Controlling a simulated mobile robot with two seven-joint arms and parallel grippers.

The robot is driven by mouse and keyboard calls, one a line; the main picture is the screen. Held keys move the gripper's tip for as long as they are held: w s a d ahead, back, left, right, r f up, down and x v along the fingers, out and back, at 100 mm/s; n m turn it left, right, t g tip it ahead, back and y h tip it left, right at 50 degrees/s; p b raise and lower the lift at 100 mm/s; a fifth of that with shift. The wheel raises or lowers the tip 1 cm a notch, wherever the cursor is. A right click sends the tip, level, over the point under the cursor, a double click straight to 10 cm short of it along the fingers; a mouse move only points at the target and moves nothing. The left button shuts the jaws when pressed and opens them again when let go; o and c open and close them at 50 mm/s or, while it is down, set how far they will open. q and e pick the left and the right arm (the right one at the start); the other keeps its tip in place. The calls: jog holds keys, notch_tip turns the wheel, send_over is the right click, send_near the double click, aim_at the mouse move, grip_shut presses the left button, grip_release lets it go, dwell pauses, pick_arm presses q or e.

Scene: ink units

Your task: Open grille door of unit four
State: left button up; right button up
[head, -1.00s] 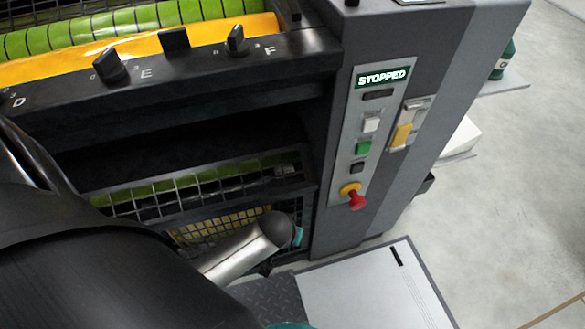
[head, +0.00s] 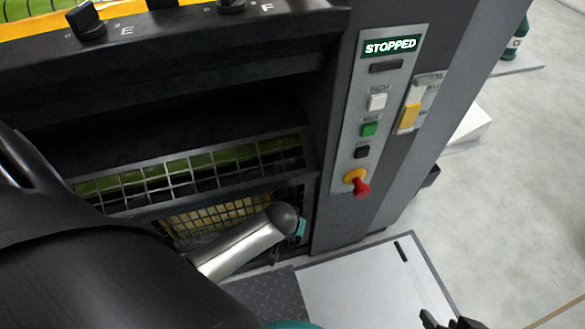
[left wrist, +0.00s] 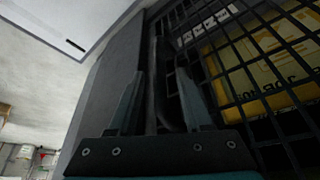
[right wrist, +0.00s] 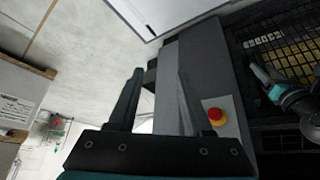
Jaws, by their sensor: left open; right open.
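The unit's wire grille (head: 190,172) shows in the head view as an upper band with green behind it and a lower mesh with yellow behind it. I cannot read a unit number on it. In the left wrist view, the grille (left wrist: 262,75) fills the right side, with a yellow labelled panel behind. My left gripper (left wrist: 160,85) is open beside the grille's edge, with a dark upright bar seen between its fingers; I cannot tell whether they touch it. My right gripper (head: 450,322) is open and empty at the bottom right.
A control panel (head: 345,150) reads STOPPED and carries a red stop button (head: 361,188), also in the right wrist view (right wrist: 217,116). A pale platform (head: 365,285) lies in front, next to a dark tread plate (head: 268,298). Open floor lies to the right.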

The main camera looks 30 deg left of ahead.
pick_arm(q)
jog(key=shift+w+f, duration=0.15)
jog(key=shift+f, duration=0.1)
grip_shut()
dwell(0.3)
dwell(1.0)
